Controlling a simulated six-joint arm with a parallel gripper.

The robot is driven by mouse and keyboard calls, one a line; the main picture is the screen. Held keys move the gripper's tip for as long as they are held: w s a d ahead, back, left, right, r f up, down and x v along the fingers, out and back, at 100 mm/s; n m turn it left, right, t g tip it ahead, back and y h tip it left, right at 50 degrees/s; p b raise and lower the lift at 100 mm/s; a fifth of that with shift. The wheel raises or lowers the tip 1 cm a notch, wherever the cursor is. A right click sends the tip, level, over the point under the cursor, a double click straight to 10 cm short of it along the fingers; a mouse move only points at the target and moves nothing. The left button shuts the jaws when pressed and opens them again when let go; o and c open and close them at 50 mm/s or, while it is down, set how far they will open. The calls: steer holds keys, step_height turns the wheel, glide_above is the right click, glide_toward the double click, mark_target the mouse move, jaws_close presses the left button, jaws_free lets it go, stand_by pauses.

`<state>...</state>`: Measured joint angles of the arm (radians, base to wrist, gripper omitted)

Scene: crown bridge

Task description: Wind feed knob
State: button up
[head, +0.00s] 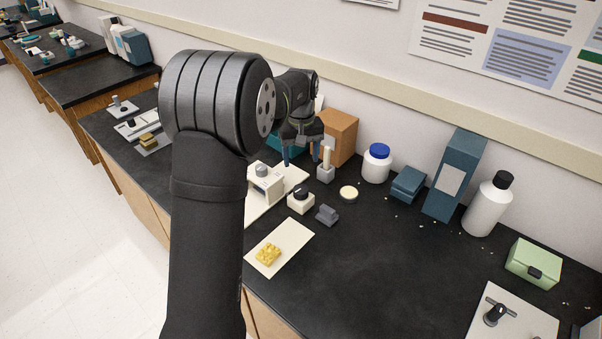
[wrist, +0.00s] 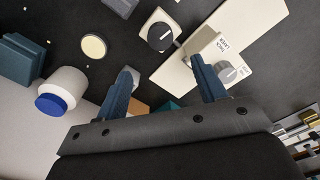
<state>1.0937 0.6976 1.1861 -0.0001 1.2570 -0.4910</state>
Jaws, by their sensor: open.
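Two knobs are in view, and I cannot tell for sure which is the feed knob. A grey knob (head: 262,169) tops a cream labelled block on a long cream base (head: 291,180). In the wrist view the grey knob (wrist: 230,72) is beside the right finger. A black dial knob (head: 300,193) sits on a small cream box (head: 301,205). In the wrist view the black knob (wrist: 160,36) lies beyond the fingertips. My gripper (head: 301,158) is open and empty above the bench, and both fingers show in the wrist view (wrist: 162,72). I see no contact with either knob.
A beige post on a grey block (head: 326,170) and a brown box (head: 340,137) stand close to my gripper. A blue-lidded jar (head: 376,165), a round cream disc (head: 348,192) and a grey block (head: 327,215) are to the right.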

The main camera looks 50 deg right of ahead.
step_height(320, 180, up, 5)
steer(key=shift+r, duration=0.1)
stand_by(0.3)
steer(key=a+r+n+t+h, duration=0.1)
steer(key=a+r, duration=0.3)
steer(key=a, duration=1)
steer(key=a+r+t+h, duration=0.1)
steer(key=a+r, duration=0.2)
steer(key=a, duration=1.1)
steer(key=s+a+f+t, duration=0.1)
steer(key=s+a+f, duration=0.2)
steer(key=a, duration=0.3)
steer(key=s+a+f+t, duration=0.1)
steer(key=s+a+f, duration=0.3)
steer(key=a, duration=0.3)
steer(key=s+a+f+n+t, duration=0.1)
steer(key=s+a+f, duration=0.2)
steer(key=s+a, duration=0.2)
steer(key=shift+a+f, duration=0.25)
steer(key=shift+a, duration=0.5)
